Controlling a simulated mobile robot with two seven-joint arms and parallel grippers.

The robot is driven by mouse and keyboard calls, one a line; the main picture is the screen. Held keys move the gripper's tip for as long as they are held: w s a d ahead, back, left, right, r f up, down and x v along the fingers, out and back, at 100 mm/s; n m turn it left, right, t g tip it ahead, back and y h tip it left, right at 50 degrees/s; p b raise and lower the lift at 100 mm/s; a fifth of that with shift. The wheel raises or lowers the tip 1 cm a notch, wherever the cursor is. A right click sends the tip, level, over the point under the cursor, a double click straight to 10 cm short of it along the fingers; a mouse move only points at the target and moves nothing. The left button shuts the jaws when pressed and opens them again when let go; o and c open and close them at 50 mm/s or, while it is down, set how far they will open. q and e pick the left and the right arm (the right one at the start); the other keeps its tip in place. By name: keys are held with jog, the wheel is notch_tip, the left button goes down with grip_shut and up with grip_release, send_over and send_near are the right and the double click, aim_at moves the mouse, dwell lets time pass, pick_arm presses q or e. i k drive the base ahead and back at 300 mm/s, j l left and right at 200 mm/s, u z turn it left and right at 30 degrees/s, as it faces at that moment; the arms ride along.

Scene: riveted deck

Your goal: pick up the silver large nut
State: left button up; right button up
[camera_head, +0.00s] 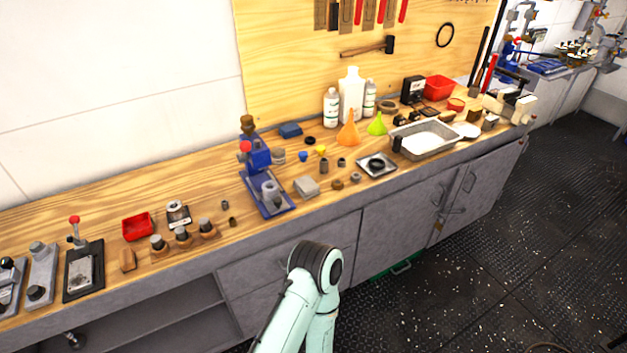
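I cannot make out for certain which item is the silver large nut. Several small grey, nut-like parts stand on the wooden workbench top (100,209). One grey part (323,165) stands in the middle, with another grey part (341,162) just right of it. A third grey part (356,178) sits nearer the front edge. A dark ring (376,163) lies on a small square metal tray (388,170). One of my arms shows at the bottom centre, in front of the bench and apart from these parts. Neither gripper is visible.
A blue press (258,155) stands mid-bench, with a grey block (306,187) to its right. A large metal tray (457,145), funnels (348,133) and white bottles (350,95) stand right and behind. A red bin (137,226) and fixtures (84,270) fill the left. The floor right is open.

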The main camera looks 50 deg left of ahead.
aim_at(355, 176)
jog(key=u, duration=1.45)
